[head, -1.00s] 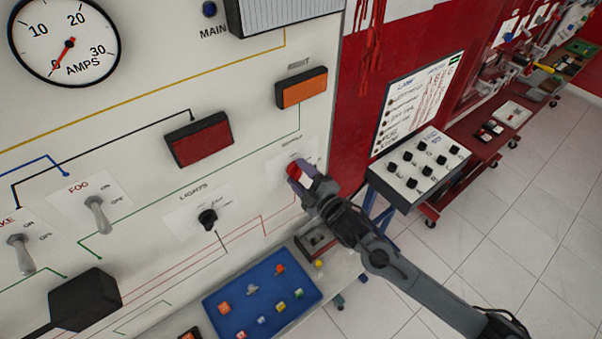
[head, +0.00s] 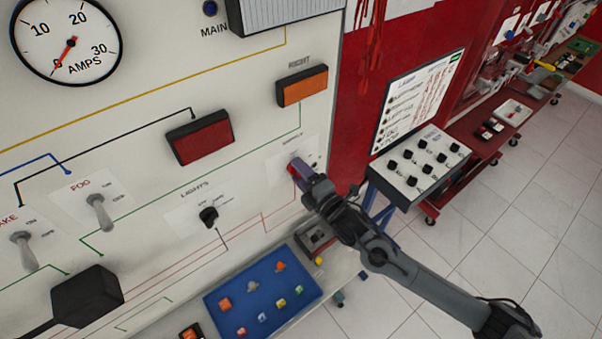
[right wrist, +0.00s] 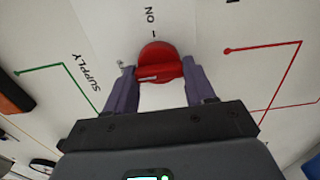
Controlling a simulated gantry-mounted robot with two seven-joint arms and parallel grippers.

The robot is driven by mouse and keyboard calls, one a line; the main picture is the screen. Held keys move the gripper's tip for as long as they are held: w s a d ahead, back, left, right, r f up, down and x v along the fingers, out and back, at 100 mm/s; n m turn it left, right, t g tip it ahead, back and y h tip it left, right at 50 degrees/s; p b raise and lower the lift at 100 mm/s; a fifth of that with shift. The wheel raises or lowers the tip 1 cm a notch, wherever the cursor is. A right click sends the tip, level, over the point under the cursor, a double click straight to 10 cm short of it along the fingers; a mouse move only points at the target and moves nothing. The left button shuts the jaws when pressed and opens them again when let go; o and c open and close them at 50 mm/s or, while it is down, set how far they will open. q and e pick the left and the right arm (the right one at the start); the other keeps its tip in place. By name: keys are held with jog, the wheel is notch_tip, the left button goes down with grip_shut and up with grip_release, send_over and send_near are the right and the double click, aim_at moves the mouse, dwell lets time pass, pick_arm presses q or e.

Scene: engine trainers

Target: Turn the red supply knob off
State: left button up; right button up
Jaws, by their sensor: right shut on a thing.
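The red supply knob (right wrist: 158,64) sits on the white panel beside the printed word SUPPLY, with ON printed above it in the right wrist view. My right gripper (right wrist: 160,85) has its two purple-grey fingers on either side of the knob's grip bar and is shut on it. In the head view the red knob (head: 294,170) shows only in part, as my right gripper (head: 303,175) covers most of it. My left gripper is not in view.
A black lights knob (head: 208,216) is on the panel to the left, with toggle switches (head: 102,212) farther left. A blue tray (head: 262,296) of small parts lies below. A box of black knobs (head: 420,163) stands to the right.

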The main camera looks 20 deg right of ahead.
jog(key=o, duration=1)
jog(key=shift+o, duration=0.2)
jog(key=v, duration=1)
jog(key=shift+s+b, duration=0.4)
jog(key=shift+d, duration=0.1)
